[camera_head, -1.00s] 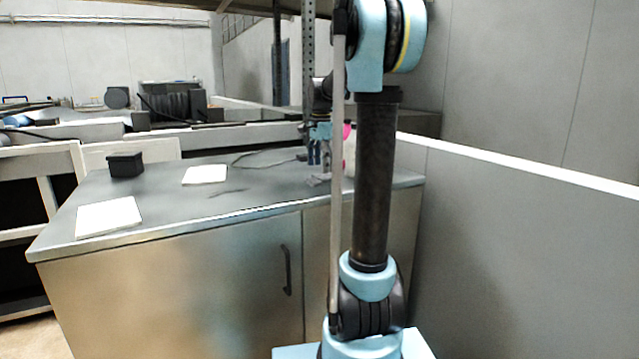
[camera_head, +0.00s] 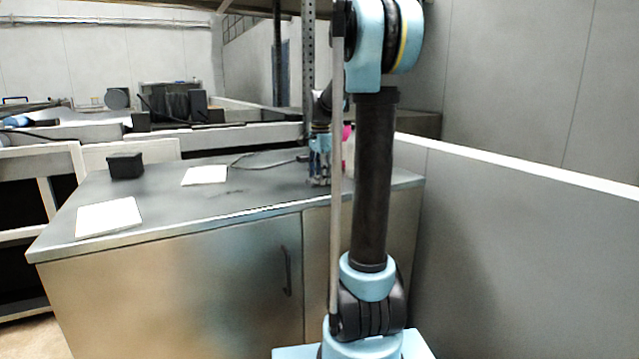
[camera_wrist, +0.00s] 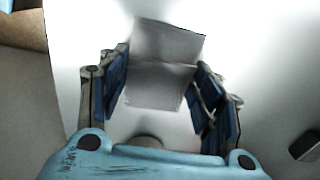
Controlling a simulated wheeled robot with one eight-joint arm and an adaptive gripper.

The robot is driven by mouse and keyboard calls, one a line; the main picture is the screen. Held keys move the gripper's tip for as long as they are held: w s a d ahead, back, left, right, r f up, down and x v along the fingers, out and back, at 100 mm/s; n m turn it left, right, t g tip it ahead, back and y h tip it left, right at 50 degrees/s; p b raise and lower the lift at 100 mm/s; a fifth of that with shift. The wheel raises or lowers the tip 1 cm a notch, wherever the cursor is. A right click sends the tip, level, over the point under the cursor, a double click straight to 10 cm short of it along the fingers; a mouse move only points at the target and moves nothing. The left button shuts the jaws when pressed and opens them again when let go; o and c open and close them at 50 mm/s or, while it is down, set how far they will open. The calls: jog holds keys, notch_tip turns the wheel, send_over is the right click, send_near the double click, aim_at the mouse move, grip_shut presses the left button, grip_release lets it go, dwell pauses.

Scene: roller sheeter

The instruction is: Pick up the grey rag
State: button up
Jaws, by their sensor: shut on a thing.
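The grey rag (camera_wrist: 163,60) is a squarish cloth with a fold across it. In the wrist view it lies between the blue-padded fingers of my gripper (camera_wrist: 160,88), its far part reaching out past the fingertips. My gripper is shut on the rag. In the head view my gripper (camera_head: 319,172) points down, low over the right end of the metal counter (camera_head: 240,205). The rag is mostly hidden behind it there, and I cannot tell whether it still touches the counter.
A pink and white item (camera_head: 348,150) stands just right of my gripper, partly behind my arm. Two white sheets (camera_head: 108,217) (camera_head: 204,174) and a black box (camera_head: 125,165) lie on the left part of the counter. A grey partition (camera_head: 530,250) rises at the right.

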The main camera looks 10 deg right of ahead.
notch_tip(320, 180, up, 10)
dwell(0.6)
